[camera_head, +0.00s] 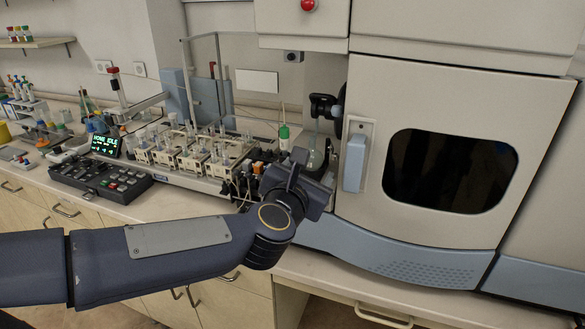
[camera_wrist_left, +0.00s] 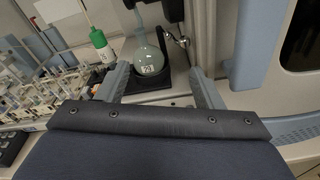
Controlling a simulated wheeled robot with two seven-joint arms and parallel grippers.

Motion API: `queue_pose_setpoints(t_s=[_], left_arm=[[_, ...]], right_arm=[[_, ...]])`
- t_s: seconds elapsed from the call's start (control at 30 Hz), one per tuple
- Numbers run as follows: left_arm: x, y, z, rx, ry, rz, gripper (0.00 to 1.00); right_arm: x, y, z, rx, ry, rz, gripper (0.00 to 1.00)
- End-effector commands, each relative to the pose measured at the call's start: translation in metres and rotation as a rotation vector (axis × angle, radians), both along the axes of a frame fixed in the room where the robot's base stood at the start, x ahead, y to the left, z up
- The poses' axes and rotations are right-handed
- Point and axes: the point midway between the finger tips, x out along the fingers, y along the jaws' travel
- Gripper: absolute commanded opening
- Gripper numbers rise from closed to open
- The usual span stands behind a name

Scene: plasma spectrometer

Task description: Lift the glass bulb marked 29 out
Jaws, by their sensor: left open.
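The glass bulb (camera_wrist_left: 149,60) marked 29 shows in the left wrist view as a round greenish flask with a white label. It stands upright on a dark stand (camera_wrist_left: 148,83), its neck under a black fitting. In the head view the bulb (camera_head: 316,159) is small and partly hidden behind my left gripper. My left gripper (camera_wrist_left: 160,84) is open, its two grey fingers apart, one on either side below the bulb in the picture. Nothing is between the fingertips that I can see them touching. In the head view my left gripper (camera_head: 309,180) hides its own fingertips. My right gripper is not in view.
A green-capped bottle (camera_wrist_left: 99,42) stands left of the bulb. The sampler rack (camera_head: 196,153) with several vials is further left, beside a black keypad (camera_head: 100,178). The spectrometer door (camera_head: 450,150) and its blue handle (camera_head: 355,163) are close on the right.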

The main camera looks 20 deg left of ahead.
Motion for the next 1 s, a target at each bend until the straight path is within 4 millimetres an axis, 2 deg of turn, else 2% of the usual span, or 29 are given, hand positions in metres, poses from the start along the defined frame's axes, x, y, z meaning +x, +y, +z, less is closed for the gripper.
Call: queue_pose_setpoints(t_s=[0.03,0.1,0.23,0.57,0.8,1.0], left_arm=[[0.006,-0.003,-0.008,-0.094,0.004,0.056,0.61],[0.01,-0.002,-0.013,-0.2,0.004,0.129,0.61],[0.014,0.001,-0.017,-0.298,0.0,0.2,0.61],[0.049,0.007,-0.022,-0.31,0.0,0.212,0.61],[0.082,0.01,-0.028,-0.309,-0.001,0.212,0.61],[0.089,0.012,-0.03,-0.31,-0.003,0.209,0.61]], right_arm=[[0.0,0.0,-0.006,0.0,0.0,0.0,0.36],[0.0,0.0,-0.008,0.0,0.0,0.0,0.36],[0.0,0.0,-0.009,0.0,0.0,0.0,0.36],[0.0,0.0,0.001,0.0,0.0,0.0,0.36],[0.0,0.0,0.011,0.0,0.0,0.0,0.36],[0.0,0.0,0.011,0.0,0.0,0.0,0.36]])
